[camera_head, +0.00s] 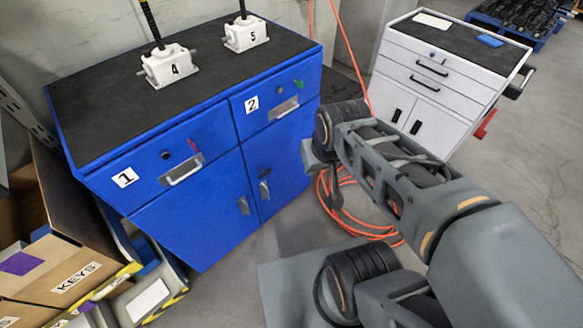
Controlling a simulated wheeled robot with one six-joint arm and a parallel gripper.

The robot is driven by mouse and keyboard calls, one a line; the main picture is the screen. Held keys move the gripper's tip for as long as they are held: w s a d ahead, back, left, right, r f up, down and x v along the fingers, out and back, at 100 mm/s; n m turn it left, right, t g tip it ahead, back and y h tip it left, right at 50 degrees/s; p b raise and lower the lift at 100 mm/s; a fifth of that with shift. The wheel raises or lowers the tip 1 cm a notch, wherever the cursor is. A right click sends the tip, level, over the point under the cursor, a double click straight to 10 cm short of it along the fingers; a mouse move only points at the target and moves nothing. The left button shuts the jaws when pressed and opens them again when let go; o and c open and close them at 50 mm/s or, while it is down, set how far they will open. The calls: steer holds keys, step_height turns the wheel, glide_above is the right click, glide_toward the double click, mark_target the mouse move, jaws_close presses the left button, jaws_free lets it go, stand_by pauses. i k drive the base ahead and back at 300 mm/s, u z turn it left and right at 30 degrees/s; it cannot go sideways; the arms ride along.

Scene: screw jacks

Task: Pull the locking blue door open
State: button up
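The blue cabinet (190,228) stands left of centre, with two doors below two drawers. The right door (290,165) appears shut and has a small metal handle (264,191) near its left edge. A dark lock or key-like part (263,172) sits just above that handle. The left door (185,225) also appears shut, with its handle (243,205) near the right edge. My gripper (336,198) seems to be the dark part under my wrist, to the right of the cabinet and apart from the door handles. Its fingers are too unclear to tell open from shut.
Drawers 1 (160,165) and 2 (280,98) are shut. Screw jacks 4 (168,67) and 5 (245,34) stand on top. A KEYS box (75,278) is at lower left. An orange cable (385,232) lies near my arm. A white cabinet (440,90) stands behind.

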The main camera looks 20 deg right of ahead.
mark_target(276, 147)
steer(key=u, duration=0.05)
steer(key=k, duration=1.3)
steer(key=u, duration=0.7)
steer(key=i, duration=1.7)
steer(key=z, duration=0.65)
